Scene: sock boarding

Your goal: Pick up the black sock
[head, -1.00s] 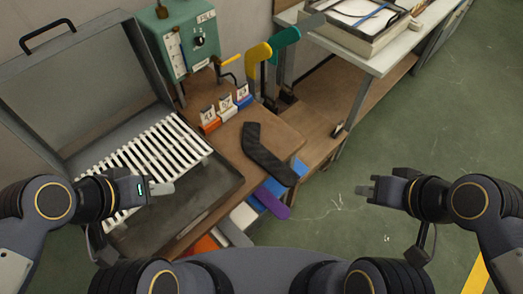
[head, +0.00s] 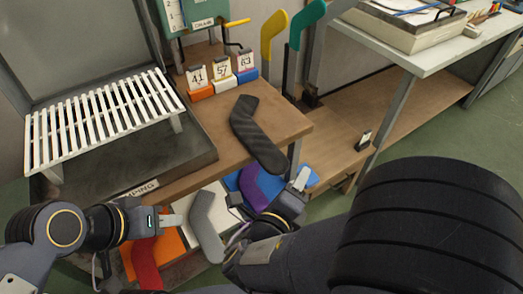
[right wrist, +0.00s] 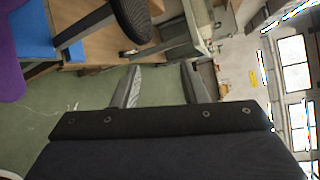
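The black sock (head: 256,138) lies flat and bent on the wooden table (head: 210,115), its lower end at the table's front right corner. Its dark end also shows at the top of the right wrist view (right wrist: 131,18). My right gripper (head: 298,184) is below and to the right of the sock in the head view, apart from it. In the right wrist view its two fingers (right wrist: 163,75) are spread with nothing between them. My left gripper (head: 173,221) is low at the left, away from the sock; its finger opening is not clear.
Red (head: 146,262), grey (head: 207,228) and purple (head: 250,190) socks lie below the table edge. A white slatted rack (head: 100,112) stands left. Numbered blocks (head: 222,84) and upright yellow (head: 273,35) and teal (head: 305,28) sock shapes stand behind. Green floor is open at right.

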